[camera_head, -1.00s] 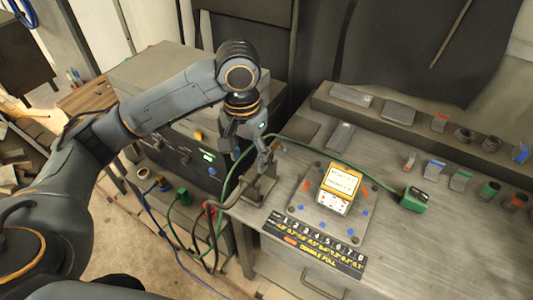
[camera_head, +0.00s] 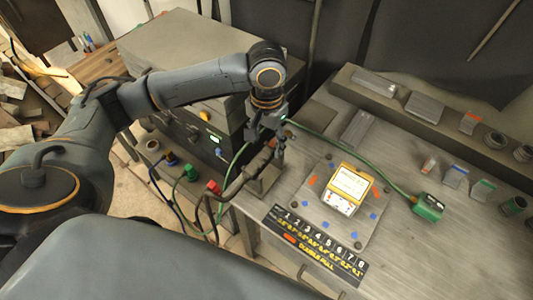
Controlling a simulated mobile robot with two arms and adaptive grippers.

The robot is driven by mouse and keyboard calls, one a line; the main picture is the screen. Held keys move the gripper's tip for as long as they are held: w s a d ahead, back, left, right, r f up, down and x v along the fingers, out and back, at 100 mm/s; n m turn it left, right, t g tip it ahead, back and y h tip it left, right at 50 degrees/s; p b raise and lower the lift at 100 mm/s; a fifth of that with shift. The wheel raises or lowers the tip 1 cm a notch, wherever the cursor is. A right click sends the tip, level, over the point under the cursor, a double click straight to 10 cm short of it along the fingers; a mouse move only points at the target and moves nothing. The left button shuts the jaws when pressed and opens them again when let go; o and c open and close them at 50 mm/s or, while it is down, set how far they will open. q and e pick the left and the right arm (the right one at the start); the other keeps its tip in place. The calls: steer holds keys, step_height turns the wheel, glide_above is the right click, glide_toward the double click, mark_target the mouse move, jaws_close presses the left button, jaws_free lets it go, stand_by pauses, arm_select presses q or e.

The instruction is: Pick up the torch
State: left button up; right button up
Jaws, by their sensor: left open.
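The torch (camera_head: 236,184) looks like a dark, curved handle with a cable. It rests at a grey metal stand (camera_head: 266,181) on the left edge of the workbench. My left gripper (camera_head: 273,149) is open and points down at the upper end of the torch. Its fingers overlap the torch in the picture, and I cannot tell whether they touch it. The gripper partly hides the torch's upper end. My right gripper is not in view.
A grey machine (camera_head: 180,70) with sockets and cables stands left of the workbench (camera_head: 400,240). A yellow meter (camera_head: 347,188) sits on a plate right of the stand. A green cable runs past the gripper to a green box (camera_head: 428,207).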

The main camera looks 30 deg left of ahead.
mark_target(267, 151)
arm_select(q)
steer(key=shift+s+f+p, duration=0.1)
steer(key=shift+f+p, duration=0.2)
steer(key=shift+f, duration=0.35)
step_height(267, 151, down, 4)
steer(key=shift+s+d+r+p, duration=0.15)
steer(key=shift+r+p, duration=0.1)
steer(key=shift+p, duration=0.2)
steer(key=shift+f, duration=0.25)
steer(key=shift+c, duration=0.9)
jaws_close()
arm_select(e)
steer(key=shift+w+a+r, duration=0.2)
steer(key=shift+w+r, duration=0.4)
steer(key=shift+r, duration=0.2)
